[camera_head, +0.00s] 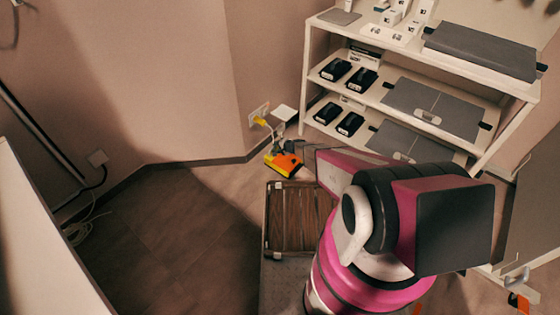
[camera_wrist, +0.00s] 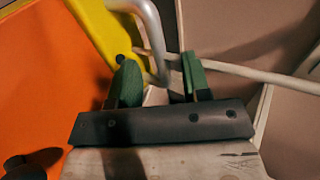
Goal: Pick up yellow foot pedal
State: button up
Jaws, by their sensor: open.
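The yellow foot pedal (camera_head: 284,164), with a large orange top face, lies on the floor near the wall corner, left of the shelf, in the head view. In the wrist view its yellow edge (camera_wrist: 98,28) and orange face fill the left side, close to my gripper. My gripper (camera_wrist: 158,72) is open, with two green-padded fingers apart. A bent grey metal bar (camera_wrist: 152,35) beside the yellow edge runs down into the gap between the fingers; I cannot tell whether either finger touches it. In the head view my arm hides the gripper.
A pale cable (camera_wrist: 245,70) runs right from behind the fingers. A brown slatted wooden panel (camera_head: 290,215) lies in front of the pedal. A white shelf (camera_head: 306,75) with black devices stands to the right. A wall socket with a yellow plug (camera_head: 260,121) is behind.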

jog(key=x, duration=0.3)
jog(key=shift+r, duration=0.1)
grip_shut()
dwell(1.3)
